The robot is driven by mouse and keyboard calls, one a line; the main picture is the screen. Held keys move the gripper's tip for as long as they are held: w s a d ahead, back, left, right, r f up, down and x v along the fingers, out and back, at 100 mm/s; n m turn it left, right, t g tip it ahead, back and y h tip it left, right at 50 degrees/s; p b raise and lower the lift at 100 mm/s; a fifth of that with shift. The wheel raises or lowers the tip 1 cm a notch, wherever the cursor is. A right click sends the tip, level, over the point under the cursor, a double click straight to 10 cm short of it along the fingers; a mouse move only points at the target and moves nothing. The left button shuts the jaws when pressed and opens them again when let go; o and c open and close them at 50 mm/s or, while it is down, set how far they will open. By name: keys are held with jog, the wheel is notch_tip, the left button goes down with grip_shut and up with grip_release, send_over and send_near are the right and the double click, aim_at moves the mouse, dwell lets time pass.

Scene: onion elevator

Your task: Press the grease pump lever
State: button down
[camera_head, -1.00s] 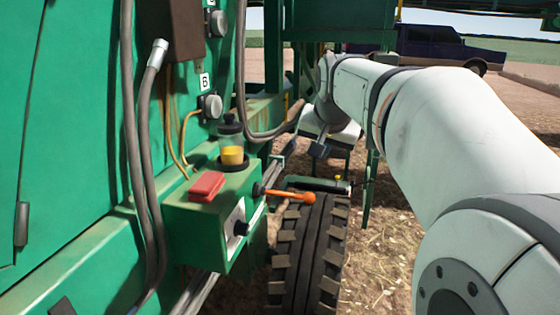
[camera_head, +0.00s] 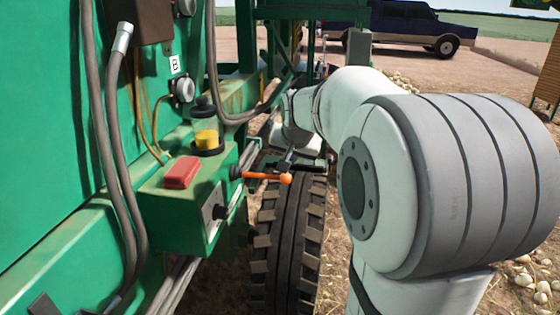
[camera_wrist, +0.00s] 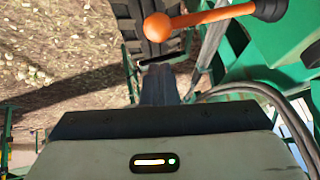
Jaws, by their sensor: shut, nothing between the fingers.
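The grease pump lever (camera_head: 266,177) is an orange rod with a ball end, sticking out to the right from the green box on the machine's side. In the wrist view the lever (camera_wrist: 205,17) runs across the top, its ball just beyond my fingertips. My gripper (camera_head: 286,161) is shut and empty, just above and behind the ball in the head view. In the wrist view my gripper (camera_wrist: 158,72) points up towards the ball. I cannot tell whether it touches.
The green box (camera_head: 190,208) carries a red button (camera_head: 181,172) and a black knob. A tyre (camera_head: 290,240) stands below the lever. Grey hoses (camera_head: 120,150) hang at the left. A dark blue pickup (camera_head: 405,28) is parked behind.

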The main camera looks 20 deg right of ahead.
aim_at(290, 175)
jog(key=shift+s+a+f, duration=0.1)
jog(key=shift+a+f, duration=0.1)
jog(key=shift+f, duration=0.35)
jog(key=shift+s+a+f, duration=0.1)
jog(key=shift+a+f, duration=0.1)
jog(key=shift+f, duration=0.35)
jog(key=shift+s+d+f+b, duration=0.1)
jog(key=shift+d+f+b, duration=0.1)
jog(key=shift+f+b, duration=0.95)
notch_tip(290, 175, down, 7)
jog(key=b, duration=0.6)
jog(key=shift+r, duration=0.15)
jog(key=shift+a, duration=0.1)
jog(key=shift+r, duration=0.1)
